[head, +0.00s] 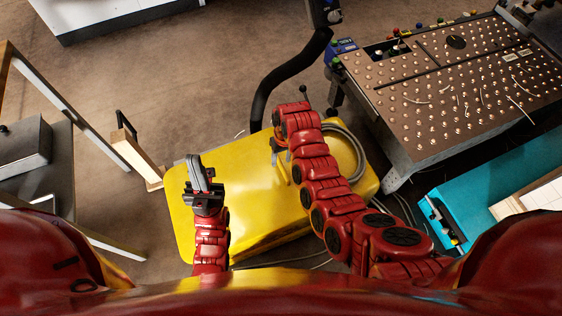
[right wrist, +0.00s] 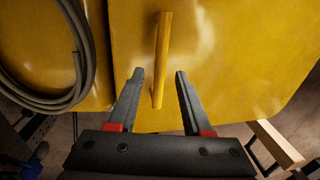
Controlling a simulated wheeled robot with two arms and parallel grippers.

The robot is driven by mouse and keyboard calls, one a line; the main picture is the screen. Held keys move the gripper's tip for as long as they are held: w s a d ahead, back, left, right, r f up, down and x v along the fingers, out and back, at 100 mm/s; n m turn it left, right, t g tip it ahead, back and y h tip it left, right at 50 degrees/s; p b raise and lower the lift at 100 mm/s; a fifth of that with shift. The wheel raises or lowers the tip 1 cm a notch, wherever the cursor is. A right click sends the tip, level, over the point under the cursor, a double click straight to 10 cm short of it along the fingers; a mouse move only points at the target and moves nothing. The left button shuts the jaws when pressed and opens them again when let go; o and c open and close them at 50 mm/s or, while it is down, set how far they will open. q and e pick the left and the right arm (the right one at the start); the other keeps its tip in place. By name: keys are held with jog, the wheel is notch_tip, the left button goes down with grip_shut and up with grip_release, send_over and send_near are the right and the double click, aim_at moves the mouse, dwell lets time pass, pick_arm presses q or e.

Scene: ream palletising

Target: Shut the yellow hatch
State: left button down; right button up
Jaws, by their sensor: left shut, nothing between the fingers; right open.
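The yellow hatch (head: 245,185) is a broad panel on a yellow unit below me in the head view. In the right wrist view the hatch (right wrist: 230,65) fills the upper right, with a seam along its left side. Its yellow bar handle (right wrist: 162,45) stands out from the panel. My right gripper (right wrist: 160,74) is open, with the handle between its fingers in the picture; contact cannot be told. In the head view my right gripper (head: 279,152) is over the unit, partly hidden by its arm. My left gripper (head: 196,160) is shut and empty above the panel's left part.
A coiled grey hose (head: 352,150) lies on the unit's right part. A studded metal table (head: 440,100) stands at upper right, with a turquoise case (head: 465,195) below it. A wooden-edged frame (head: 135,150) is left of the unit. Brown floor (head: 190,80) is open beyond.

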jog(key=shift+f, duration=0.8)
jog(key=shift+c, duration=0.3)
grip_shut()
dwell(0.7)
